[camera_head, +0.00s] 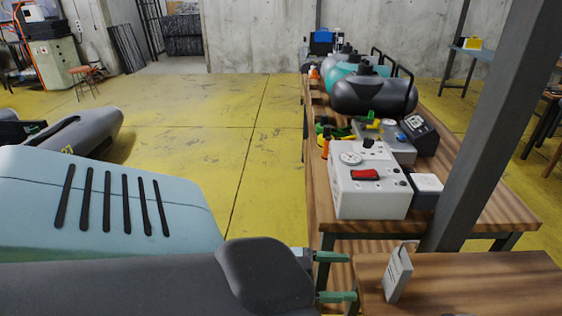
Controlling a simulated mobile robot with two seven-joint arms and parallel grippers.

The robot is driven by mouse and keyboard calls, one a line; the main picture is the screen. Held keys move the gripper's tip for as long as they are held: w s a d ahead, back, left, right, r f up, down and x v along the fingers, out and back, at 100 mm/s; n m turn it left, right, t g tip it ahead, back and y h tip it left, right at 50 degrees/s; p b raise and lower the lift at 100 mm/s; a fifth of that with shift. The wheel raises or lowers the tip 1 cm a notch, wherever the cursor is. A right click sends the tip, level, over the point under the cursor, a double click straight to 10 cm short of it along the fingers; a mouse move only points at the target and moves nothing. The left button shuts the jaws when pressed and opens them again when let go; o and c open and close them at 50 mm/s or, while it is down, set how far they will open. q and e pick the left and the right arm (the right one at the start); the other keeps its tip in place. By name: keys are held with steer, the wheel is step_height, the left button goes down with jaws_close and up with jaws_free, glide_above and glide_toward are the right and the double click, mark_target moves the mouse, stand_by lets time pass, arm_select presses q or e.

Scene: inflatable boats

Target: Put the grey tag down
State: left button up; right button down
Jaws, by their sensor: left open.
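The grey tag (397,275) is a small pale card-like piece with printing on its face. It stands slightly tilted on the near wooden table, close to its left part. My left gripper (336,277) comes in from the left, at the table's left edge. Its two green fingers are spread apart, with nothing between them. The tag is just to the right of the fingertips, with a small gap.
The near wooden table (480,285) is bare right of the tag. A dark post (488,125) rises behind it. Behind, a longer table holds a white box with a red switch (368,185), a small grey box (427,188) and a black tank (372,95). Yellow floor lies open at left.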

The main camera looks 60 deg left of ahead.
arm_select(q)
steer(key=s+d+f+n+g+y, duration=0.2)
steer(key=s+d+f+g+y, duration=0.1)
steer(key=s+f, duration=0.9)
steer(key=s+d+f+n+g+y, duration=0.2)
steer(key=s+d+f+g+y, duration=0.2)
steer(key=s+d+f, duration=0.3)
steer(key=s+f+g, duration=0.1)
steer(key=s+f, duration=0.4)
steer(key=s, duration=0.2)
steer(key=shift+s+d+f+g, duration=0.25)
steer(key=shift+s+d+g, duration=0.05)
steer(key=shift+d, duration=0.1)
steer(key=shift+c, duration=0.2)
